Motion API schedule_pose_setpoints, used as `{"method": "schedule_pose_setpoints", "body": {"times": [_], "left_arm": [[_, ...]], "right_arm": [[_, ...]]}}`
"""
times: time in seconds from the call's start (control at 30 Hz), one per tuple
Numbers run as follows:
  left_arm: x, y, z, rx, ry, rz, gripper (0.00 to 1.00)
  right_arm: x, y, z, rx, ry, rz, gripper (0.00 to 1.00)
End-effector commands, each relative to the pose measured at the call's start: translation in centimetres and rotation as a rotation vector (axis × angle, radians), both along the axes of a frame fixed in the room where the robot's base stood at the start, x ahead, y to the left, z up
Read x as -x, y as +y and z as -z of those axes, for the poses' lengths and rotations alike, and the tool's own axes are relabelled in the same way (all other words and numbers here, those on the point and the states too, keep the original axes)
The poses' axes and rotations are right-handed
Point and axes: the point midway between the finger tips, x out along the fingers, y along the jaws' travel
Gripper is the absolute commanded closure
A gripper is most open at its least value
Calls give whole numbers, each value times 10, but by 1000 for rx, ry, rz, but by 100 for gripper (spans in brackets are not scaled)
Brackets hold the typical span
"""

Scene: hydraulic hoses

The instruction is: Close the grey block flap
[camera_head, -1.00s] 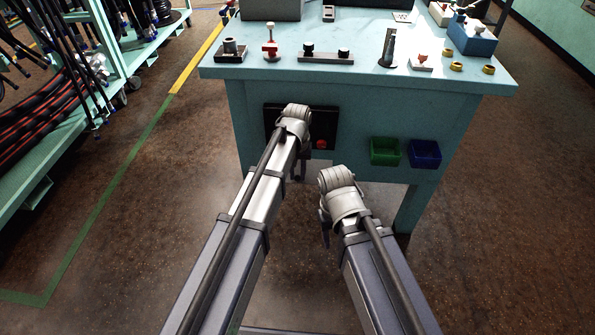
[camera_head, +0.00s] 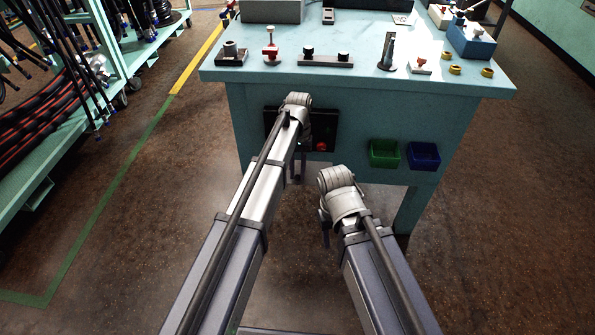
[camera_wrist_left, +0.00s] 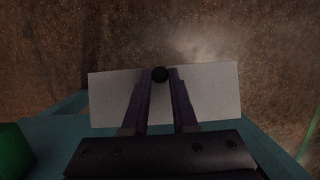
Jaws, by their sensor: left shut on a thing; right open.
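In the left wrist view a flat, light grey rectangular plate (camera_wrist_left: 215,95), which looks like the flap, lies across the middle with a small black knob (camera_wrist_left: 160,74) at its far edge. My left gripper (camera_wrist_left: 160,77) has its two fingers on either side of the knob and is shut on it. In the head view my left gripper (camera_head: 297,172) hangs low in front of the bench's black front panel (camera_head: 322,124), and my wrist covers part of that panel. The plate cannot be made out there. My right gripper (camera_head: 325,235) is open and apart from the bench, its fingers partly hidden.
The teal bench (camera_head: 350,105) carries several fittings along its top. A green bin (camera_head: 384,154) and a blue bin (camera_head: 424,155) hang on its front, right of the panel. A hose rack (camera_head: 110,60) stands at the left. The floor between my arms is clear.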

Motion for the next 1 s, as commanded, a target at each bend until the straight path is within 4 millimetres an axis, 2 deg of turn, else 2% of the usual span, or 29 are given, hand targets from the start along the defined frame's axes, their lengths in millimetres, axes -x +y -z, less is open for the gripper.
{"method": "schedule_pose_setpoints", "body": {"times": [0.03,0.27,0.67,0.87,1.0], "left_arm": [[1,0,0,0,1,0,70],[0,0,0,0,0,0,44],[-1,0,-5,0,-1,0,44],[-5,0,-22,0,-1,0,44],[-8,0,-40,0,-1,0,44]], "right_arm": [[0,0,0,0,0,0,50],[0,0,0,0,0,0,50],[0,0,-5,0,0,0,50],[0,0,-22,0,0,0,50],[0,0,-40,0,0,0,50]]}}
